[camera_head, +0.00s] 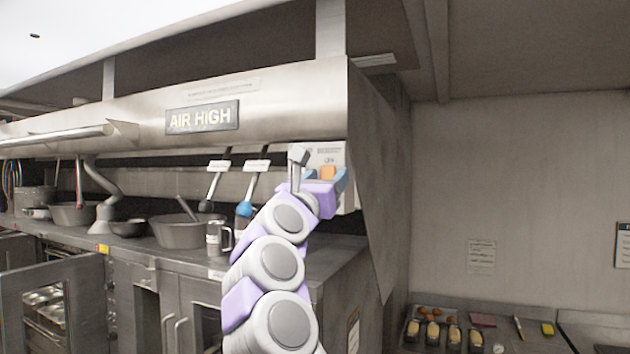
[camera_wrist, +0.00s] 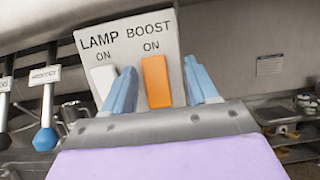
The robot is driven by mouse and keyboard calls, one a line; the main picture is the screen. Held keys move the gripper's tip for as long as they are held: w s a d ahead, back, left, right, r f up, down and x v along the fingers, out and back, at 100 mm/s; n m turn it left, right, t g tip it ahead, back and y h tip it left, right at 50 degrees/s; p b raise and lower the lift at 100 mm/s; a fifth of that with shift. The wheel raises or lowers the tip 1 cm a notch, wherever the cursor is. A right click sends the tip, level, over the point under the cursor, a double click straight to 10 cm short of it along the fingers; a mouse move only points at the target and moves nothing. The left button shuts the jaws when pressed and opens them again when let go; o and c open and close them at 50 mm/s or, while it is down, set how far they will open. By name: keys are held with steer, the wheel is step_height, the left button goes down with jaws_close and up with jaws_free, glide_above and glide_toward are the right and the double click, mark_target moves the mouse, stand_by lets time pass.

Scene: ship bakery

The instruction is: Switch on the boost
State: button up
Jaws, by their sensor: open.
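The switch panel (camera_wrist: 130,50) carries the words LAMP and BOOST, each with ON below it. The orange boost switch (camera_wrist: 156,82) is under BOOST, and the pale lamp switch (camera_wrist: 104,86) is to its left. My gripper (camera_wrist: 163,84) is open, with its blue fingers on either side of the orange switch in the picture. I cannot tell whether they touch it. In the head view my gripper (camera_head: 327,180) is in front of the panel (camera_head: 325,152) under the hood's right end, and the orange switch (camera_head: 328,172) shows between the fingers. The lower switch ends are hidden by my gripper.
The steel hood (camera_head: 290,95) with an AIR HIGH sign (camera_head: 202,118) runs above. A blue-knobbed lever (camera_head: 245,208) and a black-knobbed lever (camera_head: 206,206) hang left of my gripper. Pots and a metal jug (camera_head: 214,238) stand on the counter below. A tray of food (camera_head: 440,330) is at lower right.

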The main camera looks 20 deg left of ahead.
steer(key=shift+w+d+f, duration=0.1)
steer(key=shift+w+d, duration=0.15)
steer(key=shift+w, duration=0.05)
steer(key=shift+c, duration=1.3)
steer(key=shift+s+a+f, duration=0.1)
steer(key=shift+s+a, duration=0.05)
steer(key=shift+a, duration=0.6)
steer(key=c, duration=0.4)
steer(key=shift+d, duration=0.15)
steer(key=c, duration=0.4)
steer(key=r+g+p, duration=0.1)
steer(key=p, duration=0.2)
steer(key=shift+g+y, duration=0.3)
steer(key=shift+r+g+p, duration=0.15)
steer(key=shift+g+p, duration=0.35)
steer(key=shift+p, duration=0.35)
steer(key=shift+g+p, duration=0.3)
steer(key=shift+p, duration=0.05)
steer(key=shift+f, duration=0.2)
